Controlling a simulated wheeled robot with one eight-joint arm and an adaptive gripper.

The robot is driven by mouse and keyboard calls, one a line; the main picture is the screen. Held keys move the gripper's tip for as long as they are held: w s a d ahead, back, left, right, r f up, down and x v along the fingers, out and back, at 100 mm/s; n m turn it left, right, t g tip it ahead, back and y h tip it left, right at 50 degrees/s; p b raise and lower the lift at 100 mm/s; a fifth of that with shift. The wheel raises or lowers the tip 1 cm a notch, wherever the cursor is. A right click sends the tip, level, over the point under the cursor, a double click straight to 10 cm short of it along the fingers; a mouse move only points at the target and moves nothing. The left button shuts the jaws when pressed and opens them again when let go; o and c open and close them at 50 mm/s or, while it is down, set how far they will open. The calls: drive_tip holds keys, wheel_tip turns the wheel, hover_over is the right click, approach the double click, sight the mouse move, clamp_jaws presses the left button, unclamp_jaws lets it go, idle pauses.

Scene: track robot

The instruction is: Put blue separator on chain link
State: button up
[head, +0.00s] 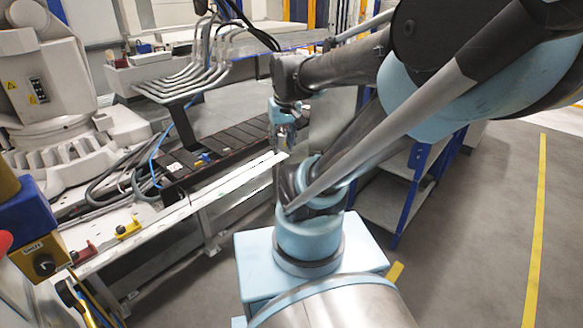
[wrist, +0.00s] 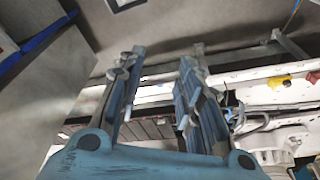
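The dark chain (head: 232,141) of flat links runs diagonally beside a white rail in the head view. Its links also show behind the fingers in the wrist view (wrist: 152,130). A small blue piece (head: 201,160) with yellow beside it lies at the chain's near-left part; it may be the blue separator, but it is too small to be sure. My gripper (head: 285,138) is above the far-right end of the chain, well right of that piece. In the wrist view my gripper (wrist: 160,68) has its two fingers apart, with nothing visible held between them.
A white rail (head: 190,207) edges the chain and bears a yellow block (head: 128,229) and a red block (head: 84,252). A white robot (head: 65,85) with cables stands at left. Curved grey tubes (head: 190,75) lie behind. A blue-framed shelf (head: 408,185) stands at right; floor is open beyond.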

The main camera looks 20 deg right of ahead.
drive_tip(key=s+d+f, duration=0.1)
drive_tip(key=s+f, duration=0.4)
drive_tip(key=s, duration=0.2)
drive_tip(key=shift+s+d+m, duration=0.15)
drive_tip(key=shift+m, duration=0.25)
drive_tip(key=shift+w+f, duration=0.15)
drive_tip(key=shift+w, duration=0.25)
drive_tip(key=shift+c, duration=0.6)
